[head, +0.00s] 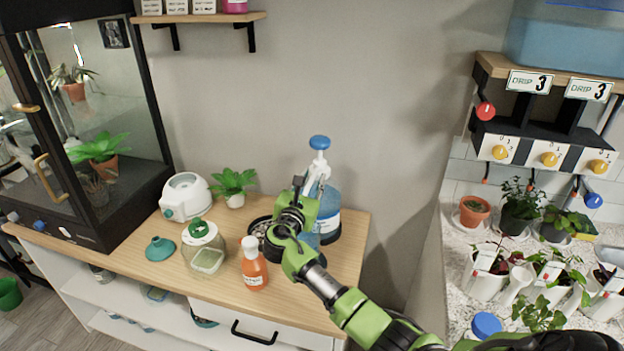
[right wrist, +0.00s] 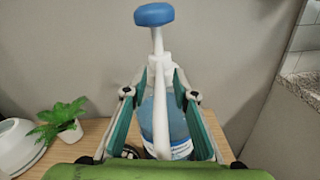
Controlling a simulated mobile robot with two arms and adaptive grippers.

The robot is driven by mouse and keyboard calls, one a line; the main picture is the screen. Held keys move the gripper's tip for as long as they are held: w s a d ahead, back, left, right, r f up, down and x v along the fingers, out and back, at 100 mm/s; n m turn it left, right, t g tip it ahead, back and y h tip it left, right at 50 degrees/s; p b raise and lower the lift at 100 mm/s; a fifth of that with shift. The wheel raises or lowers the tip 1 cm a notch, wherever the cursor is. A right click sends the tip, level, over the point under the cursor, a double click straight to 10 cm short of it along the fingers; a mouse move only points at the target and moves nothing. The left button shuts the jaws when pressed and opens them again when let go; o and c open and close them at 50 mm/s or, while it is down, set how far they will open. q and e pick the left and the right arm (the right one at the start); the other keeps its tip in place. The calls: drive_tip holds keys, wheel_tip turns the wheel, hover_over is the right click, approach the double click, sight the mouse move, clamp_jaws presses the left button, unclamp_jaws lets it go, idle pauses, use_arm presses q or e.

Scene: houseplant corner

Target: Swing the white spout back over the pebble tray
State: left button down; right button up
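The white spout (right wrist: 172,82) belongs to a pump with a blue knob (head: 320,143) on a blue bottle (head: 328,205). In the right wrist view the spout runs from the pump toward the camera, between my right gripper's fingers. My right gripper (right wrist: 160,100) is open around it, with a gap on the left side; I cannot tell whether the right finger touches it. In the head view my right gripper (head: 297,200) hides most of the spout. The dark round pebble tray (head: 250,232) sits left of the bottle, partly behind my gripper. My left gripper is not in view.
An orange bottle (head: 253,266), a glass jar (head: 204,258), a green funnel (head: 160,249), a white device (head: 186,196) and a potted plant (head: 233,186) stand left on the wooden top. A glass cabinet (head: 120,70) is farther left. Potted plants (head: 520,205) fill the right counter.

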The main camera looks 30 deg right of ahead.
clamp_jaws()
